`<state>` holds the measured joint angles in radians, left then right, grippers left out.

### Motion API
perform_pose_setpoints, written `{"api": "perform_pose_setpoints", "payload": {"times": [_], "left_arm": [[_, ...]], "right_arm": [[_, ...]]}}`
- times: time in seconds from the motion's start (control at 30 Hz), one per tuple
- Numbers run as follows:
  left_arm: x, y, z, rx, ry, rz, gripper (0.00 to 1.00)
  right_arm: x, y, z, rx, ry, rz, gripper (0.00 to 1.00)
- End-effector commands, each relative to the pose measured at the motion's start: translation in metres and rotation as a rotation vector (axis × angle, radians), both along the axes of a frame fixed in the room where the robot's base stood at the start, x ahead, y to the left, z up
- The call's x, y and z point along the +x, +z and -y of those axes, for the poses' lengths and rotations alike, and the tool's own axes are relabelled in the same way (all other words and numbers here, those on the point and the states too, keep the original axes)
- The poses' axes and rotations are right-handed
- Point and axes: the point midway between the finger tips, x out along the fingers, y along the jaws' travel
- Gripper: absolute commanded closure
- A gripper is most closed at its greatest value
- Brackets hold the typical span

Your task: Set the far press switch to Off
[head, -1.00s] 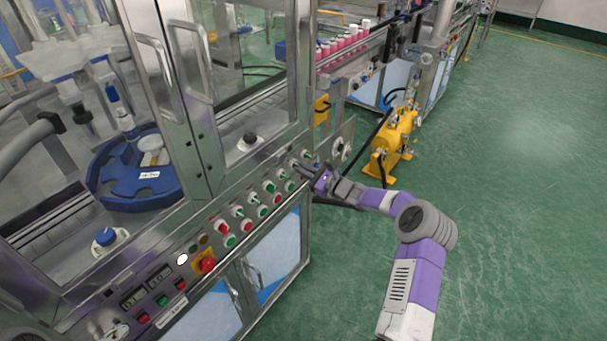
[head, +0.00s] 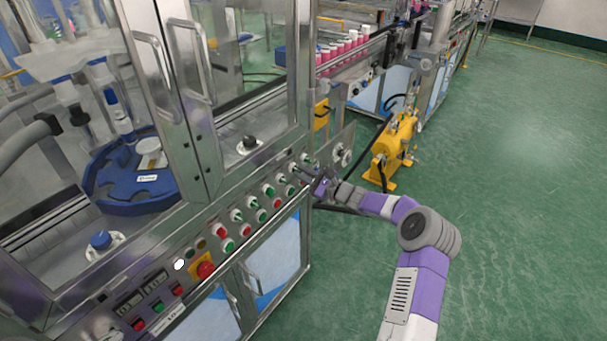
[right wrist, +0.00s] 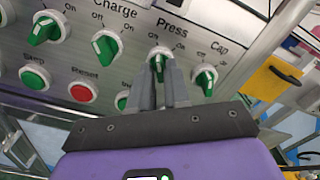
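The press switch is a green rotary knob in a white ring (right wrist: 160,55), under the label "Press" in the right wrist view. Its handle is seen almost end-on between my fingertips and looks near upright; which mark it points at is hard to tell. My right gripper (right wrist: 161,75) has its two grey fingers close together, one on each side of the handle, and appears shut on it. In the head view my right gripper (head: 301,178) reaches the far end of the switch row from the right. My left gripper is not in view.
The charge knob (right wrist: 106,45) is left of the press switch and the cap knob (right wrist: 204,78) is right of it. A red reset button (right wrist: 82,92) sits lower left. A yellow machine (head: 396,145) stands on the open green floor behind my arm.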

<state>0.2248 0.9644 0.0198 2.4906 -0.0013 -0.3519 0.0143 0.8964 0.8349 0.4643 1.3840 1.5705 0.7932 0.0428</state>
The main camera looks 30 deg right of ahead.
Motion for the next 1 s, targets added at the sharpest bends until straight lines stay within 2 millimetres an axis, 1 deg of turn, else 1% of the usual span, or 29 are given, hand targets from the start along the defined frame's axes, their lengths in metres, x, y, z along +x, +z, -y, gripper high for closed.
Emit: {"api": "perform_pose_setpoints", "payload": {"times": [0.03, 0.1, 0.33, 0.43, 0.57, 0.7, 0.8, 0.9, 1.0], "left_arm": [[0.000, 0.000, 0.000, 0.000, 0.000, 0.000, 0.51], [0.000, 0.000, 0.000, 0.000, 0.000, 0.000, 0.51], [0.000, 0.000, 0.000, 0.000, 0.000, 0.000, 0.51], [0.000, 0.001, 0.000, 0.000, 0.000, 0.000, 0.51], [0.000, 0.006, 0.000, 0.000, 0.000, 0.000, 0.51], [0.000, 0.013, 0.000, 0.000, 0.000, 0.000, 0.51], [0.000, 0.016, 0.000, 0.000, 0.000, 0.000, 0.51], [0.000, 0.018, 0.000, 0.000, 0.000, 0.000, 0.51], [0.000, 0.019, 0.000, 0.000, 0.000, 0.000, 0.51]], "right_arm": [[0.000, 0.000, 0.000, 0.001, 0.000, 0.000, 0.75], [0.000, 0.000, 0.000, 0.002, -0.001, 0.000, 0.65], [0.000, 0.000, 0.000, 0.003, 0.000, 0.000, 0.65], [-0.003, 0.001, 0.002, 0.003, -0.002, 0.000, 0.65], [-0.019, 0.001, 0.009, 0.003, -0.003, -0.003, 0.65], [-0.042, 0.002, 0.019, 0.003, -0.004, -0.002, 0.65], [-0.056, 0.002, 0.024, 0.002, -0.003, -0.003, 0.65], [-0.065, 0.001, 0.028, 0.002, -0.002, -0.002, 0.65], [-0.069, 0.000, 0.029, 0.003, -0.001, -0.001, 0.65]]}}
